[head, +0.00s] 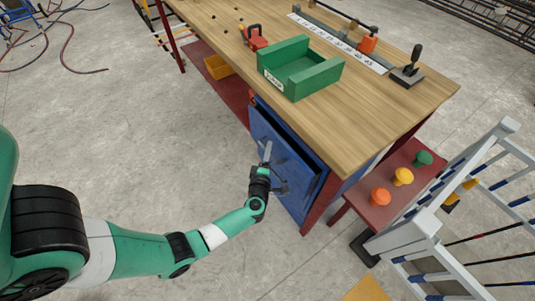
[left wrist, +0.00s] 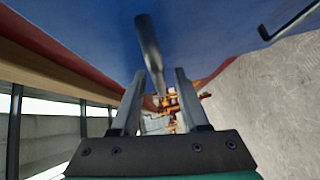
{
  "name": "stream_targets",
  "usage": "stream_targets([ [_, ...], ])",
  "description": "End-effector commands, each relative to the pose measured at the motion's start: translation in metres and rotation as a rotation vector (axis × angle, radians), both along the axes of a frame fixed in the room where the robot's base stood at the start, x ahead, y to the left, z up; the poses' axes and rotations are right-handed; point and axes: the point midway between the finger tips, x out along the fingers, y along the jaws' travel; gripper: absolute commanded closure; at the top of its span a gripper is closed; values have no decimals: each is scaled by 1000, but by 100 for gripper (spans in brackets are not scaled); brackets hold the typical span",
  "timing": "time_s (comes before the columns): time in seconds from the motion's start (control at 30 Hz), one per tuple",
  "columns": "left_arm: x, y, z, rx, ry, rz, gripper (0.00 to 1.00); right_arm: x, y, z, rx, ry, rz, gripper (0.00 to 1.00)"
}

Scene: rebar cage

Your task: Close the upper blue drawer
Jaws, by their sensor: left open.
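The blue drawer unit (head: 300,199) hangs under the right part of the workbench. Its upper drawer (head: 286,137) stands out a little, with a dark gap showing behind its top edge. My left gripper (head: 272,172) is at the drawer front, with its fingers spread. In the left wrist view, the open left gripper (left wrist: 160,82) points along the blue front (left wrist: 90,25). A grey bar handle (left wrist: 149,50) reaches down toward the space between its fingertips; I cannot tell whether they touch. My arm hides part of the drawer front. My right gripper is not in view.
The wooden workbench (head: 345,120) carries a green tray (head: 300,82), a red tool and a grey joystick. A red stand (head: 400,190) with three coloured knobs and white railings is at right. A second handle (left wrist: 287,22) shows in the wrist view.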

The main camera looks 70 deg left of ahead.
Motion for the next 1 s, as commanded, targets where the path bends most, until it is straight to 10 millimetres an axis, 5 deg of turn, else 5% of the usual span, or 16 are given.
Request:
stream_targets([
  [0.17,0,0,0,0,0,0,55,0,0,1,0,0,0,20],
  [0.4,0,0,0,0,0,0,99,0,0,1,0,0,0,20],
  [1.0,0,0,0,0,0,0,100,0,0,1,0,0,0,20],
])
